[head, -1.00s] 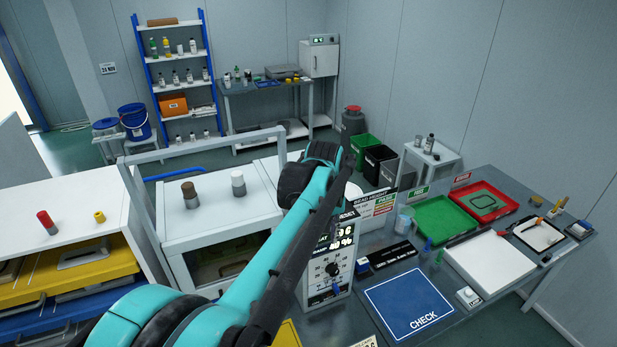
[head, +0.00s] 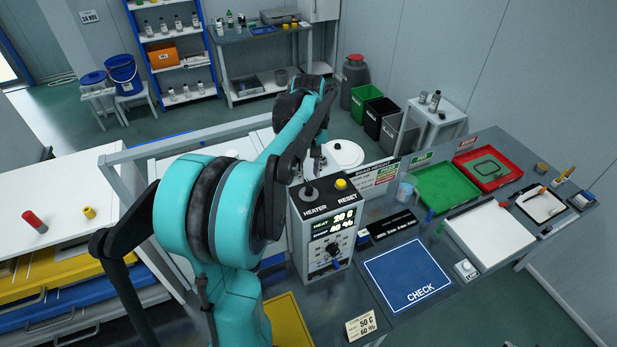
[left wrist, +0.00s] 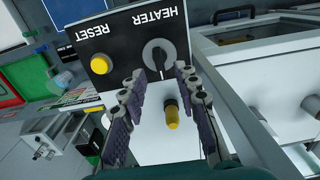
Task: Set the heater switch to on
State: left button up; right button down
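The heater switch (head: 309,193) is a dark round control on top of the grey control box (head: 309,240), beside the label HEATER. It also shows in the left wrist view (left wrist: 158,54), with a pale lever across it; I cannot tell its set position. A yellow RESET button (head: 341,184) sits to its right. My left gripper (head: 318,163) is above and behind the switch in the head view. In the left wrist view my left gripper (left wrist: 160,71) is open, with the switch just beyond the gap between its fingertips; no contact is clear. My right gripper is not in view.
The box's display (head: 334,220) reads 20 C and 40 %. A card (head: 361,325) shows 50 C and 60 %. A blue CHECK mat (head: 405,275) lies right of the box. In the left wrist view a yellow-tipped peg (left wrist: 172,117) appears between the fingers, its depth unclear.

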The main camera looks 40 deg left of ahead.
aim_at(308, 183)
pick_arm(q)
jog(key=f, duration=0.3)
jog(key=shift+w+a, duration=0.2)
jog(key=shift+w, duration=0.05)
jog(key=shift+s+d+f, duration=0.15)
jog(key=shift+s+f, duration=0.05)
jog(key=shift+f, duration=0.4)
jog(key=shift+w, duration=0.1)
grip_shut()
